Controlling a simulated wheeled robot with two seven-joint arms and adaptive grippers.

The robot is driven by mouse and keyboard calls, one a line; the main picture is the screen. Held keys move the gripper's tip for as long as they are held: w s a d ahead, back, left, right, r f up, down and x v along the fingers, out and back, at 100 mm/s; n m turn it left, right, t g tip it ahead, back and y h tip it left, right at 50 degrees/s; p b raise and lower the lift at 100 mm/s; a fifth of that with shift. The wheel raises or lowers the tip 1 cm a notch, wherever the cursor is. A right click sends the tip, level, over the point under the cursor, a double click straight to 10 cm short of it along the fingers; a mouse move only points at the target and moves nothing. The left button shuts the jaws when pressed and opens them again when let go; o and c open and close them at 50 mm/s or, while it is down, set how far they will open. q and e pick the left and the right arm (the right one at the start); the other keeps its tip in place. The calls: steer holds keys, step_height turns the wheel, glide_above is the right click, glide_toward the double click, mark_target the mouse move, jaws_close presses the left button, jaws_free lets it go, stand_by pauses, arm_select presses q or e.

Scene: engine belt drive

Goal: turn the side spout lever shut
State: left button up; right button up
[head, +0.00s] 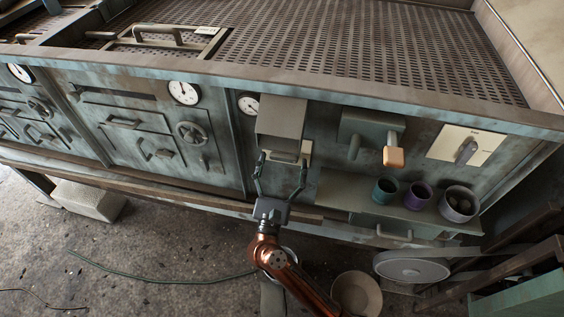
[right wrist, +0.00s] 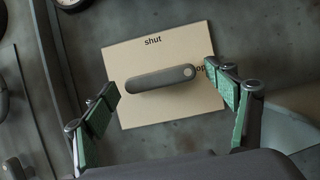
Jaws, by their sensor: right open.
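The side spout lever is a dark grey rounded bar (right wrist: 160,79) on a beige plate (right wrist: 135,55) in the right wrist view. It lies nearly level, its right end with a pale round spot beside the partly hidden letters "op". The word "shut" is above it. In the head view the plate (head: 304,152) shows partly below a grey box-shaped housing (head: 281,122). My right gripper (head: 281,161) is open in front of the plate. In the right wrist view its green-padded fingers (right wrist: 168,101) stand to either side of the lever, holding nothing. My left gripper is not in view.
Right of my gripper are a spout with a wooden-ended handle (head: 394,157), a shelf with a green cup (head: 384,190), a purple cup (head: 418,195) and a grey pot (head: 458,204). Another lever plate (head: 484,149) is farther right. The housing overhangs my gripper.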

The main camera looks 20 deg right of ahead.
steer(key=shift+c, duration=0.5)
steer(key=c, duration=1.1)
steer(key=shift+o, duration=0.2)
